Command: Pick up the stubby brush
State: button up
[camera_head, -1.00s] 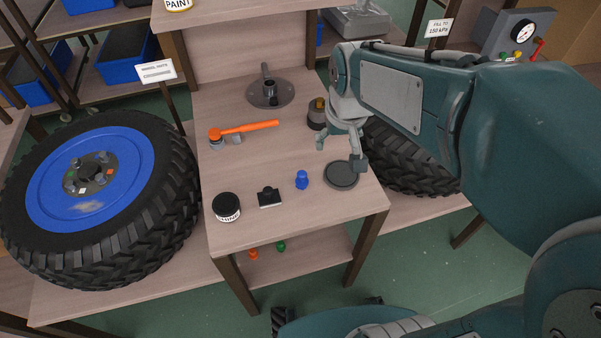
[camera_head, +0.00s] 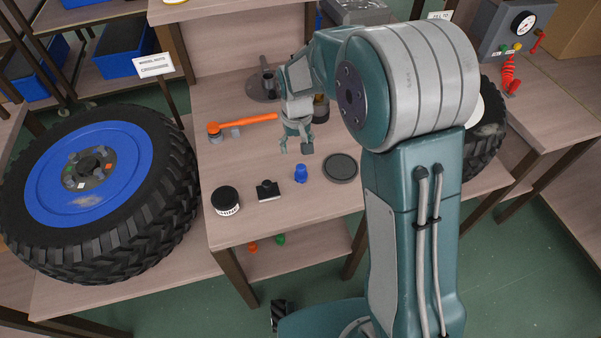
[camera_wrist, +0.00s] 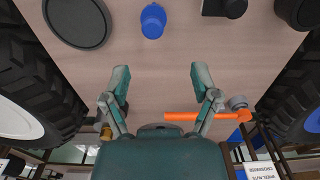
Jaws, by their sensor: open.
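What looks like the stubby brush (camera_head: 321,112) is a short dark cylinder standing on the table; in the earlier head frame it shows a yellow-brown top. It is now mostly hidden behind my gripper (camera_head: 296,149) in the head view. In the wrist view a small yellow-brown piece (camera_wrist: 105,133), perhaps its top, shows beside the left finger's base. My gripper is open and empty, its fingers pointing down over the table. In the wrist view the gripper (camera_wrist: 160,75) has bare tabletop between its fingertips.
Near the gripper are a blue knob-like piece (camera_head: 301,174), a dark round disc (camera_head: 341,169), a black block (camera_head: 268,190), a labelled can (camera_head: 226,201) and an orange-handled hammer (camera_head: 250,125). A metal flange (camera_head: 261,88) stands behind. Large wheels flank the table, one at left (camera_head: 160,220).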

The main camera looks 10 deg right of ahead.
aim_at(301, 166)
notch_tip(301, 166, down, 5)
jog(key=shift+d+r, duration=0.1)
jog(key=shift+r, duration=0.05)
jog(key=f, duration=0.5)
jog(key=shift+s+d+f, duration=0.1)
jog(key=shift+d+f, duration=0.05)
jog(key=shift+d, duration=0.25)
grip_shut()
